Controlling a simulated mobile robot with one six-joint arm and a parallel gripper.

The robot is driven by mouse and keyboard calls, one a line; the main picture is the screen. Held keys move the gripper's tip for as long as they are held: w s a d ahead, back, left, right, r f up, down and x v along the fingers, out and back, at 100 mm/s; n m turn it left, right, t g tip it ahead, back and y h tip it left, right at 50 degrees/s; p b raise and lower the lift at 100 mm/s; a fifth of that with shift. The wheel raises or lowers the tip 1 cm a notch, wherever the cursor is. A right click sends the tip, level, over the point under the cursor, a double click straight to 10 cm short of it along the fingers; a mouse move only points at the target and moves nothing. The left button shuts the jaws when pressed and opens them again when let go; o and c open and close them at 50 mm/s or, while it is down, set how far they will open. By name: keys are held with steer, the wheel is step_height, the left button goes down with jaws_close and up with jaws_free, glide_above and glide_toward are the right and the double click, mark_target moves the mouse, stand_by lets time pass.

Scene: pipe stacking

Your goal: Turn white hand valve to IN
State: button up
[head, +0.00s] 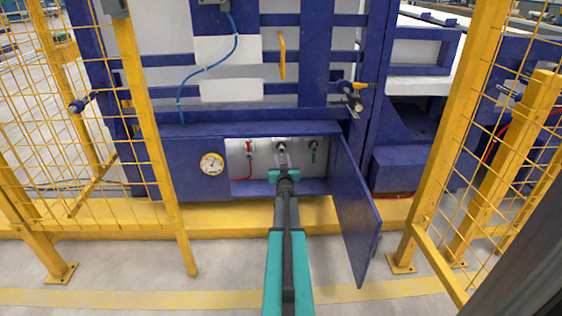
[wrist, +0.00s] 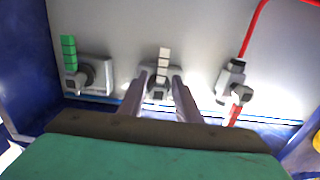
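The white hand valve (wrist: 164,56) is in the middle of the wrist view, on the light back wall of a blue cabinet. Its white handle points up in that view. In the head view the valve (head: 281,146) is small and partly hidden by my gripper (head: 282,163). In the wrist view my gripper (wrist: 160,86) has its two fingers apart, one on each side of the valve's grey base. I cannot tell whether they touch it. No IN label is readable.
A green-handled valve (wrist: 69,52) and a red-handled valve (wrist: 233,90) flank the white one in the wrist view. The open blue door (head: 357,212) stands right of my arm. A round gauge (head: 212,163) sits left of the opening. Yellow fencing (head: 150,130) stands at both sides.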

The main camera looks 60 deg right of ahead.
steer(key=shift+w+d, duration=0.4)
steer(key=shift+d, duration=0.2)
jaws_close()
steer(key=shift+a, duration=0.35)
steer(key=shift+d, duration=0.15)
steer(key=shift+w+r, duration=0.1)
steer(key=shift+w, duration=0.1)
